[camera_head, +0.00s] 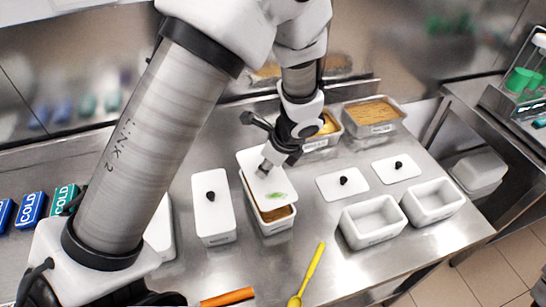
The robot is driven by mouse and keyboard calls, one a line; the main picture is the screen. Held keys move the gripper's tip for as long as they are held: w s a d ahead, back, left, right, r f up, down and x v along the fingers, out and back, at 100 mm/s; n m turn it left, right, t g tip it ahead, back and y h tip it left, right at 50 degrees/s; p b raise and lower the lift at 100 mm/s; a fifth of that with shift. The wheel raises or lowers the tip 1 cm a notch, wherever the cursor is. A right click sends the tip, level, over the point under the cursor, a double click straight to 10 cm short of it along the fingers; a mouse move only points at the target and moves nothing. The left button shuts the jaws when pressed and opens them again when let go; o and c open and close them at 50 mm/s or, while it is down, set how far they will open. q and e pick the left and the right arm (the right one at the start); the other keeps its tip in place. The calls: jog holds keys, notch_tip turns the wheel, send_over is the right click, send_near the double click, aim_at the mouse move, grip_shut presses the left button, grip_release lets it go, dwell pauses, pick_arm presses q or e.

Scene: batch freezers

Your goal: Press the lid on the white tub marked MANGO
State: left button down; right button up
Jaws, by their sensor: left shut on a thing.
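A white tub (275,227) with orange-brown contents stands near the middle of the steel counter; the writing on it is too small to read. A white lid (258,187) with a green mark lies over the tub's far part, shifted so that the contents show at the near end. I cannot tell whether it touches the rim all round. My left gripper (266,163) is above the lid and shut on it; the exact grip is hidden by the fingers. My right gripper is not in view.
A lidded white tub (213,215) stands to the left, another partly behind my arm. Two empty white tubs (372,222) and two loose lids (342,184) lie to the right. Metal pans (374,113) stand behind. A yellow spoon (311,270) and orange tool (228,297) lie in front.

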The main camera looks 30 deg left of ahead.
aim_at(269, 176)
pick_arm(q)
notch_tip(269, 176, down, 4)
jog(key=b, duration=0.4)
jog(key=shift+d, duration=0.15)
jog(key=shift+w+f+b, duration=0.1)
jog(key=shift+f+b, duration=0.45)
jog(key=shift+f, duration=0.5)
jog(key=shift+r, duration=0.1)
jog(key=shift+p, duration=0.45)
dwell(0.5)
jog(key=shift+f, duration=0.2)
dwell(0.4)
